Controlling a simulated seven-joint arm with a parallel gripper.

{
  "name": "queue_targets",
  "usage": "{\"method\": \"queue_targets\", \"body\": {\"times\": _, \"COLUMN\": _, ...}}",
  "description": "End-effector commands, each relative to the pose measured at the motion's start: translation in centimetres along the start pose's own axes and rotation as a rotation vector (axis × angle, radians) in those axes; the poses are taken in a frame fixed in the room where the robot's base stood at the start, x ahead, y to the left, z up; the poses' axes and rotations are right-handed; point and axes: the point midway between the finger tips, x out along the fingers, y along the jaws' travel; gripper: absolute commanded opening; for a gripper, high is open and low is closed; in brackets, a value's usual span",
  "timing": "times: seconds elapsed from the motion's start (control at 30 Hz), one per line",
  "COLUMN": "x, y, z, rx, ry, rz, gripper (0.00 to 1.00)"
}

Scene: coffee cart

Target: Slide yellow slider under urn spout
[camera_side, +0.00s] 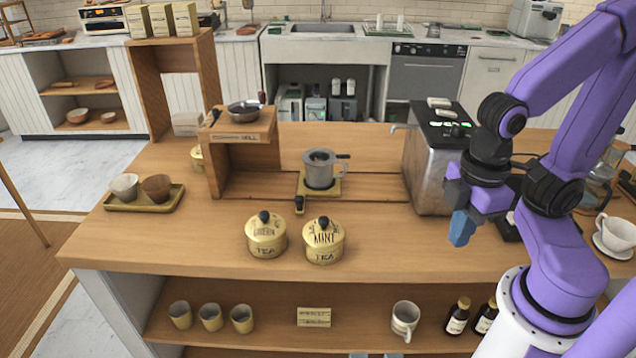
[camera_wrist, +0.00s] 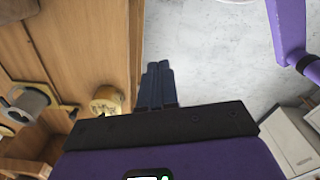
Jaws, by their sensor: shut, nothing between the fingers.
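The yellow slider (camera_side: 304,188) sits at the back middle of the counter, in a groove running left to right. A grey metal cup (camera_side: 319,172) with a dark handle stands on it, and a black knob (camera_side: 299,204) sticks out at its front. The steel urn (camera_side: 427,165) stands to the right, its spout (camera_side: 400,127) pointing left towards the slider; the two are apart. My gripper (camera_side: 461,232) is shut and empty, pointing down in front of the urn, right of the slider. In the wrist view, my fingers (camera_wrist: 158,85) are together and the cup (camera_wrist: 32,101) shows at left.
Two gold tea tins, green (camera_side: 266,236) and mint (camera_side: 324,242), stand in front of the slider. A wooden stand (camera_side: 245,150) holding a dark pan is left of it. A tray (camera_side: 145,204) with cups lies far left. The counter between the mint tin and my gripper is clear.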

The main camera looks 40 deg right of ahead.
Motion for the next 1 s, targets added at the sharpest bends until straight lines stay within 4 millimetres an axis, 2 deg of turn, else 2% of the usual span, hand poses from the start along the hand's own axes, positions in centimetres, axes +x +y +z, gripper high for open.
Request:
{"method": "queue_targets", "body": {"times": 0.07, "x": 0.0, "y": 0.0, "z": 0.0, "rx": 0.000, "ry": 0.000, "rz": 0.000, "gripper": 0.00}}
{"method": "queue_targets", "body": {"times": 0.1, "x": 0.0, "y": 0.0, "z": 0.0, "rx": 0.000, "ry": 0.000, "rz": 0.000, "gripper": 0.03}}
{"method": "queue_targets", "body": {"times": 0.23, "x": -0.2, "y": 0.3, "z": -0.6, "rx": 0.018, "ry": 0.000, "rz": 0.000, "gripper": 0.46}}
{"method": "queue_targets", "body": {"times": 0.27, "x": -0.3, "y": 0.5, "z": -0.9, "rx": 0.030, "ry": -0.001, "rz": 0.001, "gripper": 0.48}}
{"method": "queue_targets", "body": {"times": 0.37, "x": -0.9, "y": 1.7, "z": -3.0, "rx": 0.094, "ry": -0.002, "rz": 0.002, "gripper": 0.48}}
{"method": "queue_targets", "body": {"times": 0.57, "x": -2.4, "y": 6.3, "z": -9.0, "rx": 0.304, "ry": -0.009, "rz": 0.006, "gripper": 0.48}}
{"method": "queue_targets", "body": {"times": 0.8, "x": -3.5, "y": 13.7, "z": -14.9, "rx": 0.562, "ry": -0.016, "rz": 0.011, "gripper": 0.48}}
{"method": "queue_targets", "body": {"times": 1.0, "x": -3.6, "y": 20.9, "z": -18.1, "rx": 0.779, "ry": -0.021, "rz": 0.014, "gripper": 0.48}}
